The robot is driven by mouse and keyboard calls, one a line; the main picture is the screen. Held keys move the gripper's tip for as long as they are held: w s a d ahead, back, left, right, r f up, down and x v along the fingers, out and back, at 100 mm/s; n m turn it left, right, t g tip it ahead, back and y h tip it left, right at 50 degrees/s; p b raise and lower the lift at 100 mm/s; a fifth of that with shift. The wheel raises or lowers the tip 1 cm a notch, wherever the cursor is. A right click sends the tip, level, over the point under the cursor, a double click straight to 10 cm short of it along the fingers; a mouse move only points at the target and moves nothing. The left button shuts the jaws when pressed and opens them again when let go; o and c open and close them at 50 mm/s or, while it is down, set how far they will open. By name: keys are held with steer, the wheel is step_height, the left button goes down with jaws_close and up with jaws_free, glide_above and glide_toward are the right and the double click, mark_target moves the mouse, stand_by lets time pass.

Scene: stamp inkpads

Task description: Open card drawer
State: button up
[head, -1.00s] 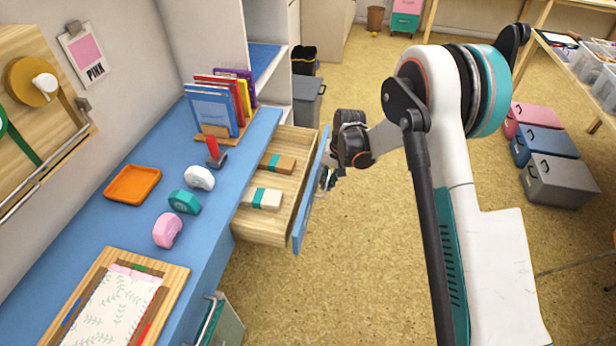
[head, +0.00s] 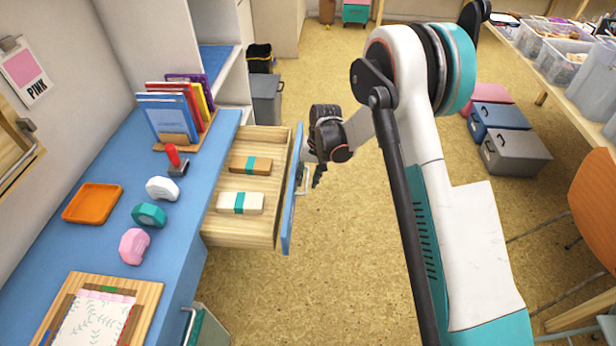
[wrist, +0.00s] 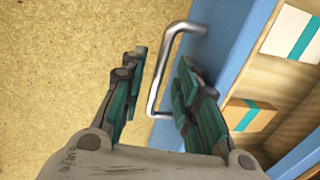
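The card drawer stands pulled out of the blue desk, its light wooden inside (head: 262,222) showing. Its blue front panel (head: 291,205) faces right and carries a metal bar handle (head: 302,180). In the wrist view the handle (wrist: 162,75) lies between my fingers, with visible gaps beside it. My gripper (head: 317,178) is at the outer side of the drawer front, open around the handle. Inside lie a brown block with a teal band (head: 250,165) and a pale block with a teal band (head: 240,203). The fingertips are small and partly hidden in the head view.
The desk (head: 100,200) holds an orange tray (head: 92,203), punches, a stamp, upright books and a card frame. A grey bin (head: 266,98) stands behind the drawer. Boxes (head: 515,150) lie on the floor at the right.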

step_height(320, 180, up, 12)
steer(key=d, duration=0.2)
stand_by(0.5)
steer(key=shift+s+d+f, duration=0.1)
steer(key=s+d+r+t, duration=0.2)
steer(key=s+d+r, duration=0.35)
steer(key=r, duration=0.35)
steer(key=s+d+r+t, duration=0.1)
steer(key=s+d+r, duration=0.3)
steer(key=s+r, duration=0.4)
steer(key=s+d+r+t+h, duration=0.1)
steer(key=s+d, duration=0.3)
steer(key=s, duration=0.5)
steer(key=s+d+r+t+h, duration=0.1)
steer(key=s+d+r+t, duration=0.1)
steer(key=s, duration=0.7)
steer(key=shift+s+d+n+t, duration=0.4)
steer(key=shift+d+t, duration=0.1)
steer(key=shift+d, duration=0.55)
